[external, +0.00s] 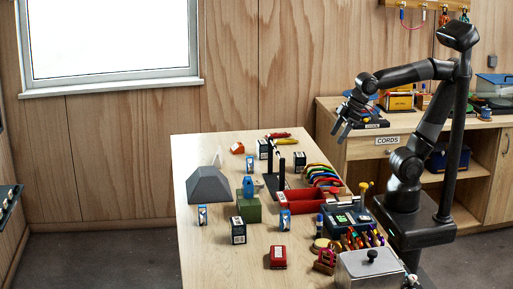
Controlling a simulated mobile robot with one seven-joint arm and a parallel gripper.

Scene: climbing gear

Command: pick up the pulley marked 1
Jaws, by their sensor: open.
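My gripper (341,131) is open and empty. It hangs in the air at the upper right, above and beyond the table's right edge, its fingers pointing down and left. No marking 1 can be read at this size, so I cannot tell which thing is the pulley marked 1. Small labelled pieces on the table (190,145) include a red one (278,257) near the front, blue ones at the left (202,215), centre (285,219) and back (249,163), and a red one (238,148) at the back. My gripper touches none of them.
A grey sloped block (209,185), a green block (247,212), a red tray (310,204), colourful curved pieces (322,175) and a lidded grey box (369,268) crowd the table. A thin black stand (282,165) rises mid-table. The front left is clear. A wooden cabinet (360,150) stands behind my arm.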

